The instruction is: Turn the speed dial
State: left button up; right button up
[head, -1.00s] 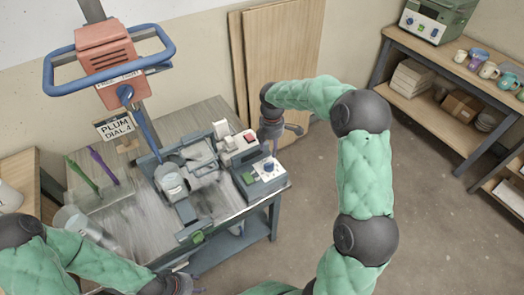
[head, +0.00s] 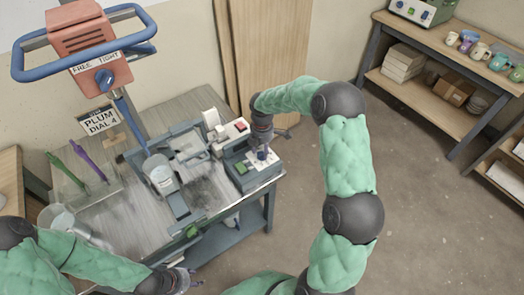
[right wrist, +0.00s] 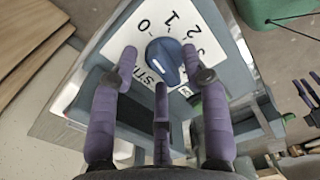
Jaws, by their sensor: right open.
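The speed dial (right wrist: 164,62) is a round blue knob on a white plate marked 0, 1, 2 and with partly hidden lettering. In the head view the dial (head: 262,154) sits on the grey control box (head: 252,171) at the table's right end. My right gripper (right wrist: 161,66) is open, with purple fingers spread around the knob; in the wrist view it looks close over it, but I cannot tell whether they touch. My left gripper (head: 184,279) is low by the table's front edge, away from the dial; its jaws are too small to read.
A sign reading "PLUM DIAL 4" (head: 100,121) stands behind the table. A mixer machine with a white bucket (head: 160,172) is left of the control box. A second boxed unit with a red switch (head: 232,132) stands behind the box. Shelves with cups (head: 480,50) are far right.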

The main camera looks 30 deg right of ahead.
grip_shut()
